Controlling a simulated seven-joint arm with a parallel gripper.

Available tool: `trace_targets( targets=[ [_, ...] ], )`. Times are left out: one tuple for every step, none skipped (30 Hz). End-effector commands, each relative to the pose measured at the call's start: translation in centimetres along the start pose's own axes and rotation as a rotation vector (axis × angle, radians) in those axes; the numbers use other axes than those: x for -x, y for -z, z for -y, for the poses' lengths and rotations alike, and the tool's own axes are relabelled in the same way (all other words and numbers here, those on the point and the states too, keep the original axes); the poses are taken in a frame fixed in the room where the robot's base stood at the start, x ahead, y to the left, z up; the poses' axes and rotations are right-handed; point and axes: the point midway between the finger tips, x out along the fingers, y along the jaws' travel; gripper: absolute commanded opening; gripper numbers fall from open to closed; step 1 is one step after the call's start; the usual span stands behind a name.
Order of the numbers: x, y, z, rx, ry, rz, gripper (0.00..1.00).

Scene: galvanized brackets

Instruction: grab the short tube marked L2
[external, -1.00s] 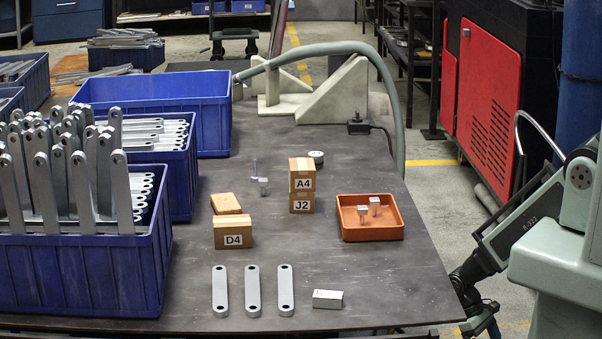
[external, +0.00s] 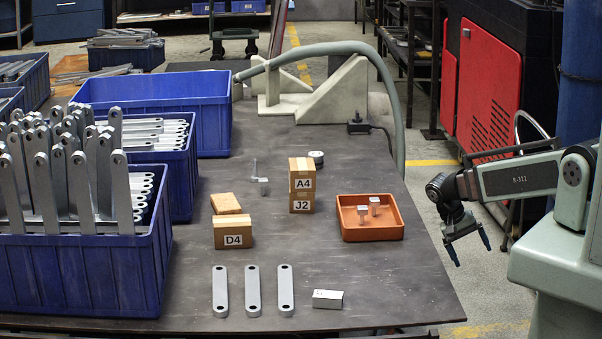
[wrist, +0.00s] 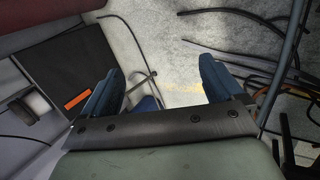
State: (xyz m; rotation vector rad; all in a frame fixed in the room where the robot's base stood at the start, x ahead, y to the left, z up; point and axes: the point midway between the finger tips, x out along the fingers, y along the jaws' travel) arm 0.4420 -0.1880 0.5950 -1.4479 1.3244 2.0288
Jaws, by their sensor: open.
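A short silvery rectangular piece (external: 328,299), which looks like the short tube, lies on the front part of the table, right of three flat metal links. No L2 marking can be read on it. My gripper (external: 471,252) is open and empty, off the table's right edge and pointing down, well to the right of the short piece and above its level in the picture. In the wrist view my gripper (wrist: 160,85) shows two spread blue fingers with only floor and cables below. The tube is not in the wrist view.
An orange tray (external: 372,235) holds two small metal pieces. Stacked boxes A4 (external: 302,183) and J2 (external: 302,204) and box D4 (external: 233,241) stand mid-table. Three metal links (external: 253,291) lie in front. Blue bins (external: 90,275) fill the left.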

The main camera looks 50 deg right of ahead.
Motion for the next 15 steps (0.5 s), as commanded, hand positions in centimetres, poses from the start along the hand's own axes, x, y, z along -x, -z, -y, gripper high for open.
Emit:
trace_targets(
  targets=[
    [1.2,1.6,-0.5,-0.051,0.001,-0.018,0.94],
    [1.9,2.3,-0.9,-0.081,0.001,-0.028,0.94],
    [2.9,3.2,-1.4,-0.118,0.0,-0.041,0.94],
    [3.6,4.0,-1.8,-0.145,-0.001,-0.052,0.94],
    [4.3,4.7,-2.1,-0.171,-0.001,-0.063,0.94],
    [5.3,5.5,-2.5,-0.201,-0.002,-0.079,0.94],
    [6.1,6.2,-2.9,-0.223,-0.003,-0.092,0.94],
    [6.9,6.8,-3.2,-0.242,-0.004,-0.103,0.94],
    [8.0,7.5,-3.5,-0.263,-0.005,-0.122,0.94],
    [8.9,8.1,-3.8,-0.276,-0.006,-0.137,0.94],
    [9.8,8.6,-4.0,-0.286,-0.006,-0.152,0.94],
    [11.1,9.2,-4.2,-0.294,-0.009,-0.174,0.94],
    [12.2,9.6,-4.2,-0.295,-0.01,-0.191,0.94],
    [13.2,9.9,-4.2,-0.292,-0.013,-0.21,0.94],
    [14.8,10.2,-4.1,-0.278,-0.016,-0.237,0.94]
  ],
)
